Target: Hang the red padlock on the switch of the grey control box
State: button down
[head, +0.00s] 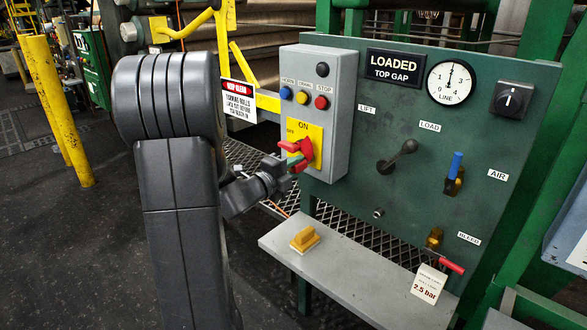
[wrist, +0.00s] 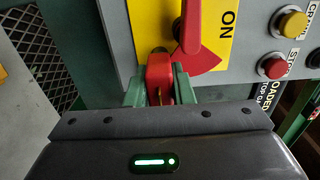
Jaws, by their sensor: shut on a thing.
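The grey control box (head: 338,125) is at the middle of the head view. Its red switch (head: 304,147) sits on a yellow ON/OFF plate (head: 317,134); the wrist view shows the switch (wrist: 187,28) large and near. My gripper (wrist: 158,88) is shut on the red padlock (wrist: 159,70), with a green finger on each side of its body. In the head view my gripper (head: 291,165) is right at the lower part of the switch. The padlock's far end meets the plate area beside the switch. Its shackle is mostly hidden, so I cannot tell whether it passes through the switch.
Blue, yellow and red buttons (head: 321,102) sit above the switch. A green panel (head: 440,130) with a gauge and levers is to the right. A grey shelf (head: 345,270) below bears a yellow block (head: 305,239). A yellow rail (head: 267,102) runs behind the box.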

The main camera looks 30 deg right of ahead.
jog(key=shift+w+d, duration=0.15)
jog(key=shift+d, duration=0.2)
jog(key=c, duration=0.8)
grip_release()
jog(key=shift+o, duration=0.2)
jog(key=b+v, duration=0.2)
jog(key=v, duration=0.5)
dwell(0.4)
jog(key=shift+p+x, duration=0.9)
jog(key=shift+x, duration=2.65)
